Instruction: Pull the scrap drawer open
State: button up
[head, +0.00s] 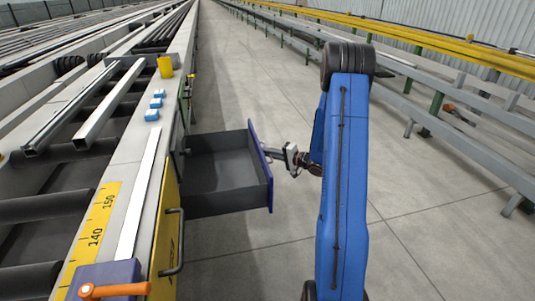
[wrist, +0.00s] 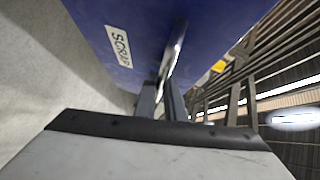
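The scrap drawer (head: 228,188) stands well out from the side of the runout table in the head view. Its grey tray looks empty. Its blue front panel (head: 261,165) shows edge-on; in the wrist view the blue front (wrist: 95,20) carries a white SCRAP label (wrist: 118,46). A metal bar handle (wrist: 173,52) runs along that front. My gripper (head: 271,153) is at the outer side of the front. In the wrist view the fingers of my gripper (wrist: 162,95) are on either side of the handle's near end, shut on it. The exact contact is partly hidden.
The runout table (head: 128,150) with rollers and metal profiles lies left. A yellow panel with a dark handle (head: 174,240) is nearer, below its edge. A yellow cup (head: 165,67) and blue blocks (head: 155,103) sit on top.

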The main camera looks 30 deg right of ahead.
jog(key=shift+o, duration=0.4)
jog(key=v, duration=1.7)
jog(key=shift+d, duration=0.15)
jog(key=shift+s, duration=0.15)
jog(key=o, duration=1.3)
